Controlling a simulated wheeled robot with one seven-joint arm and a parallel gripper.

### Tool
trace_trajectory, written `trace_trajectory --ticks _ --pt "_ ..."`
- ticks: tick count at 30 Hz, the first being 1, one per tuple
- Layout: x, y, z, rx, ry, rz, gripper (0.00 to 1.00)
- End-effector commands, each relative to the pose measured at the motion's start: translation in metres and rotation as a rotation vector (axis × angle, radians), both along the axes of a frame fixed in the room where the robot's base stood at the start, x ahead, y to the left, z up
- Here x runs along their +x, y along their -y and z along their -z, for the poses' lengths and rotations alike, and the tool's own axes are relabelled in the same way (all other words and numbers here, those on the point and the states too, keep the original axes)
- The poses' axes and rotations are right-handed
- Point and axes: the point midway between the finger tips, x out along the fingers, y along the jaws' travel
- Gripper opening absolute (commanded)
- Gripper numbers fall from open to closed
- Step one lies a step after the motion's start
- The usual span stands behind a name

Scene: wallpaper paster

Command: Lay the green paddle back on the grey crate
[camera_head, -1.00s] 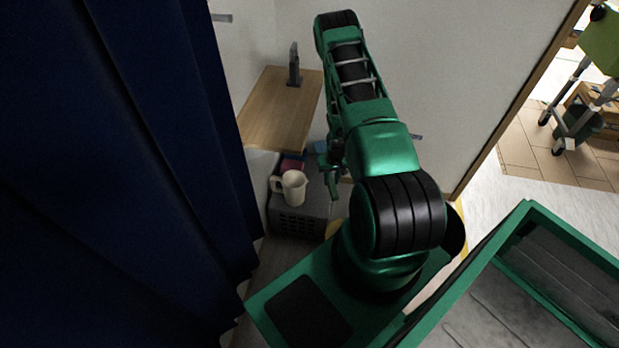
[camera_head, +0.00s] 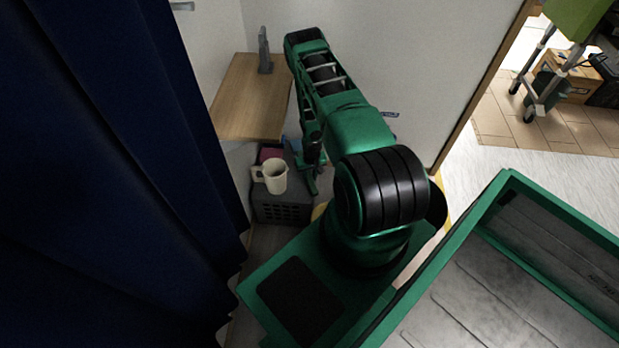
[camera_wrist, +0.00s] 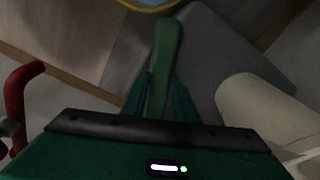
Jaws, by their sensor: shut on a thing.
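The green paddle (camera_wrist: 168,45) is in my gripper (camera_wrist: 160,92), which is shut on it in the wrist view. The paddle's long narrow part points away from the fingers, over or beside the grey crate; I cannot tell whether they touch. The grey crate (camera_head: 281,210) stands low beyond my base in the head view, and its flat top (camera_wrist: 225,50) fills the upper right middle of the wrist view. In the head view my gripper (camera_head: 312,182) hangs at the crate's right side, and the paddle is hard to make out against the green arm.
A cream pitcher (camera_head: 274,178) stands on the crate, left of my gripper, and shows close by in the wrist view (camera_wrist: 262,108). A dark red thing (camera_head: 271,154) lies behind it. A wooden tabletop (camera_head: 250,98) is behind the crate. A blue curtain (camera_head: 110,170) hangs at left.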

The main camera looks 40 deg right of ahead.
Motion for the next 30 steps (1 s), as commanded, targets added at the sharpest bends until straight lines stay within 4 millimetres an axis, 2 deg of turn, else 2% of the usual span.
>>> trace_trajectory --ticks 3,4,6,15,19,23,30 --pt "0.0 0.0 0.0 -0.001 0.002 0.0 0.0" --pt "0.0 0.0 0.0 0.0 0.001 0.0 0.28" --pt "0.0 0.0 0.0 0.0 0.001 0.0 0.45" --pt "0.0 0.0 -0.001 0.0 0.001 0.0 0.45" --pt "0.0 0.0 -0.008 -0.001 0.002 0.0 0.45" --pt "-0.001 0.0 -0.025 -0.001 0.002 0.0 0.45" --pt "-0.004 -0.001 -0.07 -0.001 0.003 0.001 0.45"
